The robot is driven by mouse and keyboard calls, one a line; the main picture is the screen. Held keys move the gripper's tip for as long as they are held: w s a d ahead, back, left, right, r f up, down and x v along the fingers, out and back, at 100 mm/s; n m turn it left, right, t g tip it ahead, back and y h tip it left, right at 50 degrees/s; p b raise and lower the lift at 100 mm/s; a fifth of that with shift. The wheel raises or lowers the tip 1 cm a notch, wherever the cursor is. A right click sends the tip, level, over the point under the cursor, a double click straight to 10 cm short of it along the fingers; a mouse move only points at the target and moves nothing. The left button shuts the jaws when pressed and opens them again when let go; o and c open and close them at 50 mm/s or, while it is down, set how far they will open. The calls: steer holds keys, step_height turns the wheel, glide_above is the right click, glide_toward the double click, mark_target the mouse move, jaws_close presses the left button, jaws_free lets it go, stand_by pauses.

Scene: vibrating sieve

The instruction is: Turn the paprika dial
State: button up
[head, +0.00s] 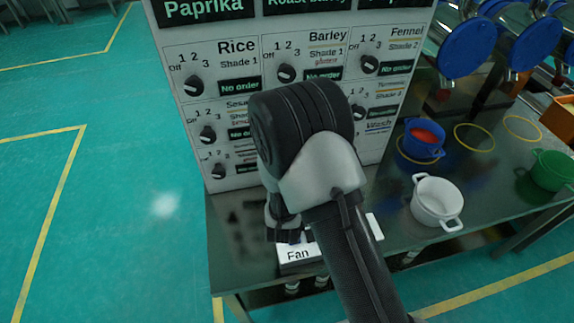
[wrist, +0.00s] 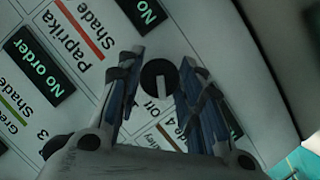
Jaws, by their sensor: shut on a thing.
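In the wrist view the paprika dial (wrist: 158,76), a round dark knob with a pale pointer bar, sits on the white panel between the two fingers of my gripper (wrist: 161,65). My gripper is shut on it, one finger on each side. The Paprika label (wrist: 68,40) with a red line is to the left of the dial, and the word Off is just below it. In the head view my arm covers the middle of the panel and hides this dial and my fingertips.
Other dials surround it in the head view, such as the Rice dial (head: 194,85), Barley dial (head: 286,73) and Fennel dial (head: 369,64). A white Fan box (head: 297,255) is below. A white pot (head: 437,203) and blue pot (head: 424,138) stand on the table at right.

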steer(key=o, duration=1)
steer(key=shift+o, duration=0.2)
steer(key=shift+s, duration=0.1)
steer(key=v, duration=1.1)
steer(key=shift+s, duration=0.4)
steer(key=shift+r, duration=0.15)
